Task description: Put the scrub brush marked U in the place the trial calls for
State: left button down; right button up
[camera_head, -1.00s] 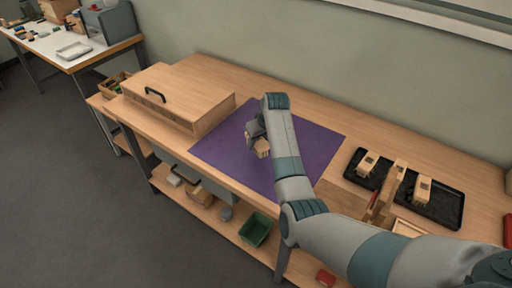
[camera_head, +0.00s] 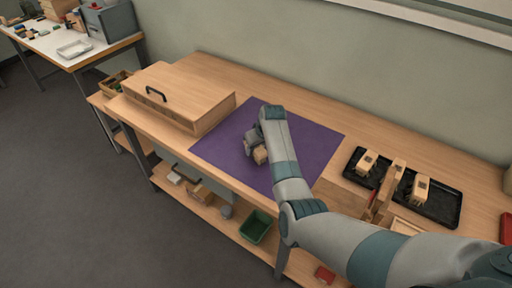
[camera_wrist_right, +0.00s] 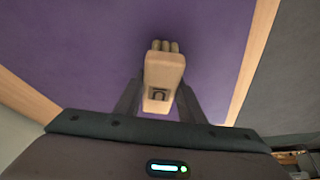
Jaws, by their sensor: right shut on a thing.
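The scrub brush marked U (camera_wrist_right: 163,72) is a pale wooden block with a dark U-like mark and rounded tufts at its far end. It shows between the two fingers of my right gripper (camera_wrist_right: 158,100) in the wrist view, and the gripper is shut on it. In the head view the brush (camera_head: 261,155) and my right gripper (camera_head: 253,146) are over the purple mat (camera_head: 315,146). I cannot tell whether the brush touches the mat. My left gripper is not in view.
A wooden box with a black handle (camera_head: 180,95) stands left of the mat. A green bin (camera_head: 256,227) is on the lower shelf.

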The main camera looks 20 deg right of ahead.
jog(key=shift+f, duration=0.15)
jog(key=o, duration=1.2)
jog(key=shift+r, duration=0.25)
jog(key=b+v, duration=0.1)
jog(key=v, duration=1.1)
jog(key=shift+b, duration=0.3)
